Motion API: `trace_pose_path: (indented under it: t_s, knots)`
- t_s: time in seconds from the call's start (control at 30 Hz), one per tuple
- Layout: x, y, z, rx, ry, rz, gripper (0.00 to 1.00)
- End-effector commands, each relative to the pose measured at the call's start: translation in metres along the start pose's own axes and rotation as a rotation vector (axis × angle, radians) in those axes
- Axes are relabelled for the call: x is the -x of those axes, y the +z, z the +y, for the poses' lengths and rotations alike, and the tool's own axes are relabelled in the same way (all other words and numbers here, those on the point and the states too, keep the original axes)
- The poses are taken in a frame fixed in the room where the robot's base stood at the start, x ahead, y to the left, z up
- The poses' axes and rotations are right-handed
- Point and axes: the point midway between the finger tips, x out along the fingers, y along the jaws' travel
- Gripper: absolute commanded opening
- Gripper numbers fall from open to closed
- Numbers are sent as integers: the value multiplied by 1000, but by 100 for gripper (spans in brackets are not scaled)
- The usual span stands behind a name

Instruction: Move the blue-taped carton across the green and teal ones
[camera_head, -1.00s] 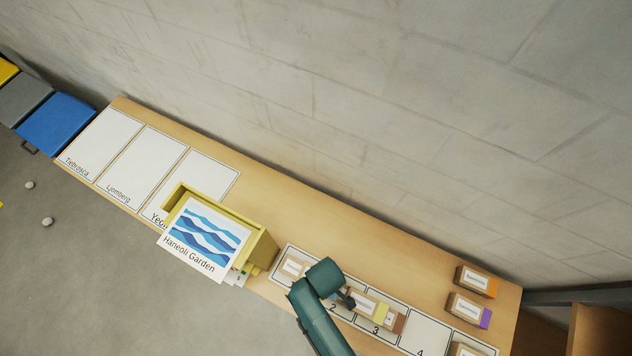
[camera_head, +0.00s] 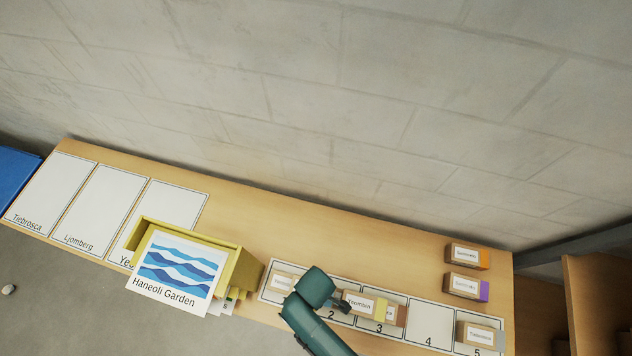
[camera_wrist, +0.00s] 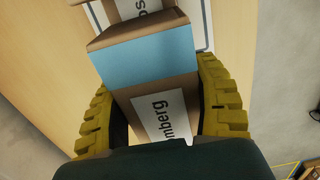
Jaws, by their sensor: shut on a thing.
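In the wrist view, my gripper (camera_wrist: 160,112) has its yellow fingers on both sides of the blue-taped carton (camera_wrist: 150,55), whose label reads "...mberg". The blue-taped carton is not clear in the head view, where my arm covers part of the numbered strip. Another labelled carton (camera_wrist: 97,20) lies just beyond the blue tape. In the head view, a carton with yellow-green tape (camera_head: 358,301) sits near slots 2 and 3, with another carton (camera_head: 397,314) against its right end.
Slot 4 (camera_head: 430,325) is empty. A carton (camera_head: 283,281) lies in slot 1. Orange-taped (camera_head: 464,254) and purple-taped (camera_head: 463,286) cartons stand behind slot 5. A yellow box (camera_head: 246,270) with a "Haneoli Garden" sign (camera_head: 180,268) stands to the left. Bare table (camera_head: 330,235) runs behind the strip.

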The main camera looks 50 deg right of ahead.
Motion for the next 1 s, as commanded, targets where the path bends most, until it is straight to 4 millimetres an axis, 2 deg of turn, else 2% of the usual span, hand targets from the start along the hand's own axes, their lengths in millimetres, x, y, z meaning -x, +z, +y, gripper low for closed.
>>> trace_pose_path:
  t_s: [0.03, 0.2, 0.47, 0.57, 0.67, 0.9, 1.0]
  knots:
    - [-1, 0, 0, 0, 1, 1, 65]
    - [0, 0, 0, 0, 1, 1, 94]
    - [-1, 0, 0, 0, 0, 0, 94]
    - [6, -1, 0, 0, 1, 3, 94]
    - [22, -1, 0, 0, 2, 4, 94]
    - [82, -1, 0, 0, 3, 5, 94]
    - [102, 0, 0, 0, 2, 3, 94]
